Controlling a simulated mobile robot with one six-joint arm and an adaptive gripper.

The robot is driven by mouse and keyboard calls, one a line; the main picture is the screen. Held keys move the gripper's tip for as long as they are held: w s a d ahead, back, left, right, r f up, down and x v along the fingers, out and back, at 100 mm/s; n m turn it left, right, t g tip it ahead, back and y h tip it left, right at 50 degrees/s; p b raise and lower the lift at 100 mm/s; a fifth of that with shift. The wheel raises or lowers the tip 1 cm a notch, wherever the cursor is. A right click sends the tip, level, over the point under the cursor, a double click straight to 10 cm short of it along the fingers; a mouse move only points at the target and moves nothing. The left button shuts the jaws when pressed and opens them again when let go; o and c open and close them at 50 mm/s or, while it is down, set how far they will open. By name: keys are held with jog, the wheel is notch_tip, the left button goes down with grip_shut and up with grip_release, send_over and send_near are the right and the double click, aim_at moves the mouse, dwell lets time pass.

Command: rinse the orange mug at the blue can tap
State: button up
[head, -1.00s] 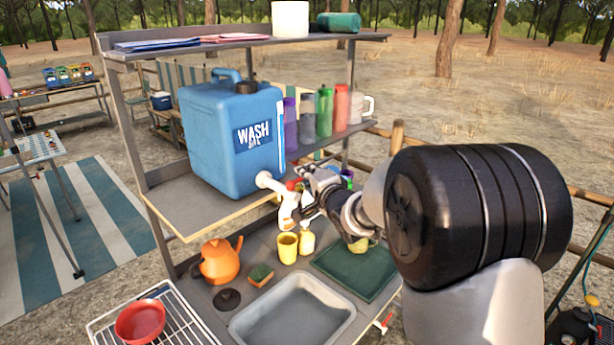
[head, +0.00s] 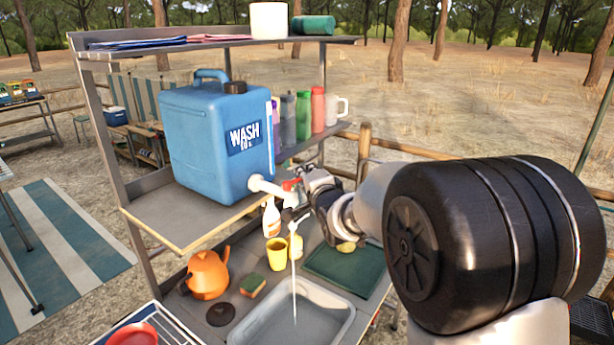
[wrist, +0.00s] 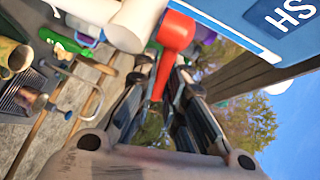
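The blue can (head: 216,140), marked WASH, stands on the middle shelf. Its white tap (head: 268,186) points over the counter, and a thin water stream (head: 294,285) falls into the grey basin (head: 262,328). My gripper (head: 301,186) is at the tap's red lever. In the wrist view the red lever (wrist: 176,32) runs between the dark fingers of my gripper (wrist: 167,75); whether they press on it is unclear. I cannot make out an orange mug. A yellow cup (head: 276,256) stands behind the basin, and a mug partly shows in the wrist view (wrist: 12,55).
An orange kettle (head: 205,275), a sponge (head: 252,285) and a spray bottle (head: 271,217) stand around the basin's back. A green mat (head: 345,268) lies to the right. Bottles and a white mug (head: 338,109) line the shelf. A red bowl (head: 133,336) is at lower left.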

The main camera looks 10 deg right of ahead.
jog(key=o, duration=0.3)
jog(key=s, duration=0.4)
jog(key=s+d+r, duration=0.1)
jog(key=s, duration=0.6)
jog(key=shift+s+d+r, duration=0.2)
jog(key=shift+s+r, duration=0.05)
jog(key=shift+s, duration=0.15)
jog(key=shift+o, duration=0.7)
